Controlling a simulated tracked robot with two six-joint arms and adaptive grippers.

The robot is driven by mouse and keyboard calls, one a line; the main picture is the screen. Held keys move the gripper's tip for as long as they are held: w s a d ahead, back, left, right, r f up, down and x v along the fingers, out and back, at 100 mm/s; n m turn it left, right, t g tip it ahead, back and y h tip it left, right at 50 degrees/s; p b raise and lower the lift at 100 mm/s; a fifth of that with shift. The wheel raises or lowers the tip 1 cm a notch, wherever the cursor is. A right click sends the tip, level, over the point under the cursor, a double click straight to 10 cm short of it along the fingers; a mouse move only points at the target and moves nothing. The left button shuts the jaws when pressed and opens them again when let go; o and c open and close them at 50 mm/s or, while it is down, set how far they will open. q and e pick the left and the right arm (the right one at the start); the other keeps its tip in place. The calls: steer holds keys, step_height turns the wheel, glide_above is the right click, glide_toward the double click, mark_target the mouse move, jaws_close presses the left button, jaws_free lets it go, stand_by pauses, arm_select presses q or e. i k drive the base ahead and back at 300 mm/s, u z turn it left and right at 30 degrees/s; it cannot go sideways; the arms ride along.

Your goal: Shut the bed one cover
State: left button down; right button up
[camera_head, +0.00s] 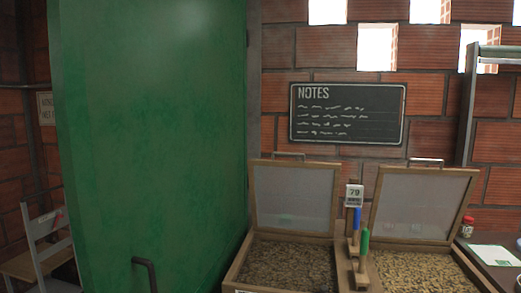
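Two wooden beds of brown granular material stand side by side at the lower right. The left bed (237,262) has its framed mesh cover (295,197) raised, leaning back near the brick wall, with a metal handle (288,155) on its top edge. The right bed (474,271) has a similar raised cover (422,204) with a handle (426,161). I cannot read which bed is number one. Neither of my grippers is in view.
A large green panel (150,130) with a dark handle (147,268) fills the left, close beside the left bed. Between the beds are a small sign (354,194), a blue-handled tool (357,220) and a green-handled one (364,243). A dark table (470,246) stands at right.

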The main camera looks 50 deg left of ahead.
mark_target(337, 167)
steer(key=u, duration=0.35)
steer(key=i, duration=0.15)
steer(key=u, duration=0.45)
